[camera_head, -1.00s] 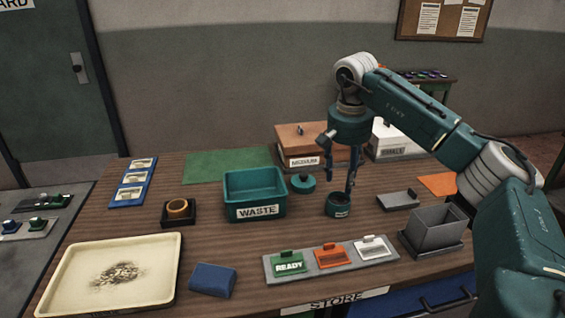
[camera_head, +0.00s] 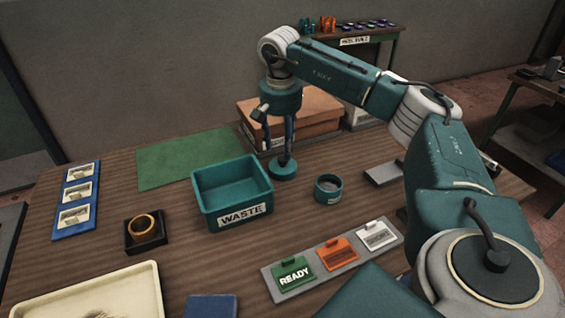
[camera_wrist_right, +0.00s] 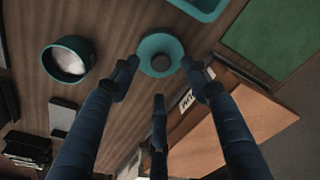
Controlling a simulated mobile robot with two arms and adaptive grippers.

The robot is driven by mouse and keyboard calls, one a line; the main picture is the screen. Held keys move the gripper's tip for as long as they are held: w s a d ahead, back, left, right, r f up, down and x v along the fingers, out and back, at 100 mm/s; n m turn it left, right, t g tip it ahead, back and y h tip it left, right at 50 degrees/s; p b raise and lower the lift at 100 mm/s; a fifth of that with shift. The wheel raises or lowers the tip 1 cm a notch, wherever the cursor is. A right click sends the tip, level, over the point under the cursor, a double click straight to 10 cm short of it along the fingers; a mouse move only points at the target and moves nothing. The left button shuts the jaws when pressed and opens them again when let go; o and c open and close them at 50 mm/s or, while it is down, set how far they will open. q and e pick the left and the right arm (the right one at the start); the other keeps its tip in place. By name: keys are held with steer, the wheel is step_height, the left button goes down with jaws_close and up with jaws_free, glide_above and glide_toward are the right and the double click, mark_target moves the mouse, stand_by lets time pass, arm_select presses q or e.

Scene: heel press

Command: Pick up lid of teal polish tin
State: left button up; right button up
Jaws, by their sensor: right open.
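The lid of the teal polish tin is a round teal disc with a dark knob (camera_head: 284,171), lying on the table just right of the waste bin. In the right wrist view the lid (camera_wrist_right: 160,54) lies just beyond the fingertips. The tin (camera_head: 328,189) stands open to its right, with pale contents showing in the right wrist view (camera_wrist_right: 67,60). My right gripper (camera_head: 287,155) points down over the lid, fingers apart and empty; they partly hide the lid in the head view. I cannot tell whether they touch it. My left gripper is not in view.
The teal waste bin (camera_head: 232,192) stands close left of the lid. A brown box (camera_head: 300,120) stands close behind. A tag tray (camera_head: 333,262) lies in front, a black holder with a ring (camera_head: 146,231) at left. The green mat (camera_head: 190,157) is bare.

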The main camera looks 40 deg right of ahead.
mark_target(283, 158)
steer(key=f, duration=0.1)
steer(key=f+p, duration=0.1)
steer(key=f, duration=0.2)
steer(key=shift+w+d+f, duration=0.2)
steer(key=shift+w+d, duration=0.05)
steer(key=shift+d, duration=0.05)
steer(key=shift+f+p, duration=0.3)
steer(key=shift+f, duration=0.2)
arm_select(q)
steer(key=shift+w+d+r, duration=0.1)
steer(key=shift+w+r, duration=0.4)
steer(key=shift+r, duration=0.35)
arm_select(e)
steer(key=c, duration=1)
